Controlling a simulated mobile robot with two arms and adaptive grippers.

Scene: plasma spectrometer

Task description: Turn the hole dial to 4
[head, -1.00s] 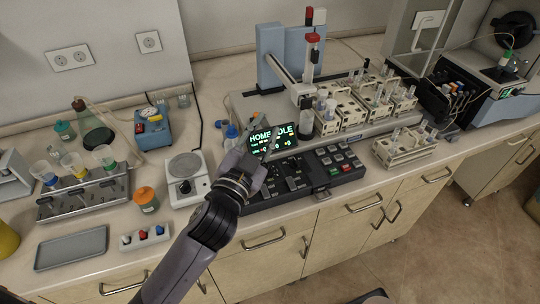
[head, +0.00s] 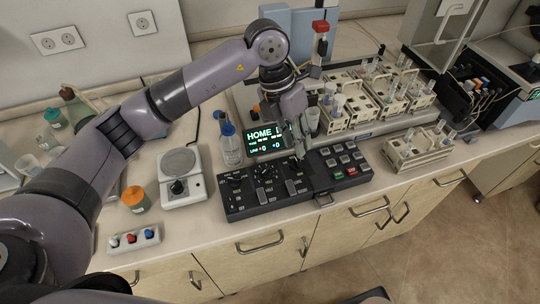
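The black control panel (head: 330,184) lies on the counter in front of the spectrometer. It has several dark dials with pale marks along its left and middle part. The labels are too small to read, so I cannot tell which is the hole dial or where it points. My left gripper (head: 299,154) points down over the right-hand upper dial (head: 294,167), its fingertips at or just above it. I cannot tell whether they touch it or how far apart they are. The green-lit screen (head: 264,141) reads "HOME"; the gripper hides its right part. My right gripper is not in view.
Grey and red buttons (head: 345,160) fill the panel's right side. A wash bottle (head: 230,145) and a hotplate (head: 182,180) stand left of it. Vial racks (head: 411,153) stand to the right.

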